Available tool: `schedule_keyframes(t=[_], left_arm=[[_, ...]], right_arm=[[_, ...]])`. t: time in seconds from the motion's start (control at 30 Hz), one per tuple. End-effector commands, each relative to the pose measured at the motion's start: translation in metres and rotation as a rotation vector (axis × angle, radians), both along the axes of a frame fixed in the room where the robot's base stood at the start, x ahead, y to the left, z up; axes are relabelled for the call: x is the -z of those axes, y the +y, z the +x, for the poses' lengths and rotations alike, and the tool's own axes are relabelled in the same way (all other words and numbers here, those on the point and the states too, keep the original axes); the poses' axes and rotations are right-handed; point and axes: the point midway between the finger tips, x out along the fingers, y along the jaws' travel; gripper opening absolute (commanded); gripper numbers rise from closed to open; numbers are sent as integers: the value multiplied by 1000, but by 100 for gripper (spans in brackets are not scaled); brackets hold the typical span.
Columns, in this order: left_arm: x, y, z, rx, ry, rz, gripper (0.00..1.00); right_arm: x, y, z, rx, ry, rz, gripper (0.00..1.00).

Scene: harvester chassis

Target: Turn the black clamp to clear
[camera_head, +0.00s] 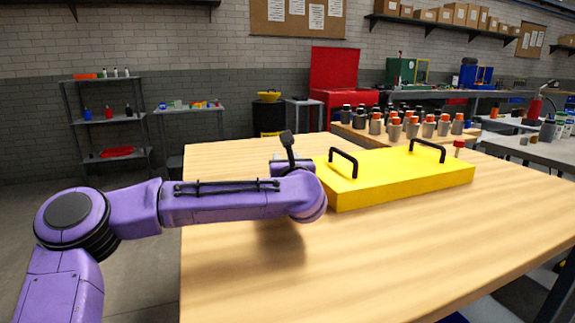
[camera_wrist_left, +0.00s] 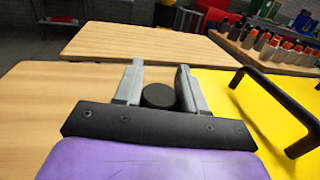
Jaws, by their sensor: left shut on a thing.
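The black clamp (camera_wrist_left: 158,96) shows in the left wrist view as a round dark top, beside the left end of the yellow cover (camera_wrist_left: 250,92). My left gripper (camera_wrist_left: 159,84) is shut on it, one grey finger on each side. In the head view my purple left arm reaches in from the left to the left end of the cover (camera_head: 400,180). The arm's wrist hides the clamp and most of the fingers there. A red clamp (camera_head: 459,146) stands by the cover's right end. My right gripper is not in view.
The cover has two black handles (camera_head: 343,160) (camera_head: 428,148) and lies on a wooden table (camera_head: 400,270). The table's front is bare. Several grey bottles with orange caps (camera_head: 428,126) stand on another wooden table behind.

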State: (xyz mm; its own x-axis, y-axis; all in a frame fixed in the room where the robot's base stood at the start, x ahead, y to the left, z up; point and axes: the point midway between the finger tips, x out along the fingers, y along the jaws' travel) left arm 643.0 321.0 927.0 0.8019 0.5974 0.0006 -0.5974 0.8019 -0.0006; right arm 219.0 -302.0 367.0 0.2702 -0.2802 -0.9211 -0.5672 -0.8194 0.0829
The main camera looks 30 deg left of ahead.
Motion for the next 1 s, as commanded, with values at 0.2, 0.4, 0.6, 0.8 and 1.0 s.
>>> schedule_keyframes(t=[0.2, 0.4, 0.6, 0.8, 1.0], left_arm=[[0, 0, 0, -22, 1, 1, 10], [0, 1, 0, -23, 0, 0, 10], [0, 1, 0, -23, 0, 0, 61], [0, 1, 0, -22, 0, 0, 61], [-1, -11, -14, -18, -2, 1, 61]], right_arm=[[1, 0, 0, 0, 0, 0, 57], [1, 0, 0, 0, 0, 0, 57], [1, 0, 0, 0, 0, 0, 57], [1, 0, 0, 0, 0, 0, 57], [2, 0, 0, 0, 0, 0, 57]])
